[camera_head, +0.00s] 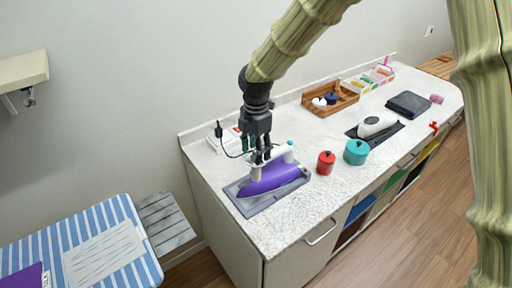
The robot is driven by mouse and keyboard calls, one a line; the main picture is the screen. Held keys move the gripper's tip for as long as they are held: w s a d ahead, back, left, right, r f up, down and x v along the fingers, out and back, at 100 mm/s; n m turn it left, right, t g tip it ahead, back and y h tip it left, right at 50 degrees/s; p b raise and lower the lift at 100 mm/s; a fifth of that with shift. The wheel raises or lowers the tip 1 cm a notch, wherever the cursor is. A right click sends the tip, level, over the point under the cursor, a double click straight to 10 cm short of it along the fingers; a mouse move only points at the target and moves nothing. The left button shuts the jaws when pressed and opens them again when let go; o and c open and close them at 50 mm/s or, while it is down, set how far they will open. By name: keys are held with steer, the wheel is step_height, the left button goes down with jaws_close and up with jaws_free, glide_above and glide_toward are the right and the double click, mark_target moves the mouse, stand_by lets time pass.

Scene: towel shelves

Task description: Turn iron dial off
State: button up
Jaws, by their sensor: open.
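A purple iron (268,180) with a white handle lies on a grey mat (246,206) near the left end of the white counter. My gripper (262,158) points down right above the iron's handle, at its left part. The gripper is open, with dark fingers near the handle; I cannot tell whether they touch it. The iron's dial is too small or hidden to make out. A dark cord runs from the iron towards a white box (222,140) behind it.
A red canister (326,162) and a teal canister (356,152) stand close to the iron's right. A white appliance (376,125), a wooden tray (346,100) and a dark folded towel (408,104) lie further right. A striped ironing board (90,232) stands lower left.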

steer(key=shift+f, duration=0.35)
steer(key=shift+c, duration=0.2)
steer(key=c, duration=1)
steer(key=shift+c, duration=0.2)
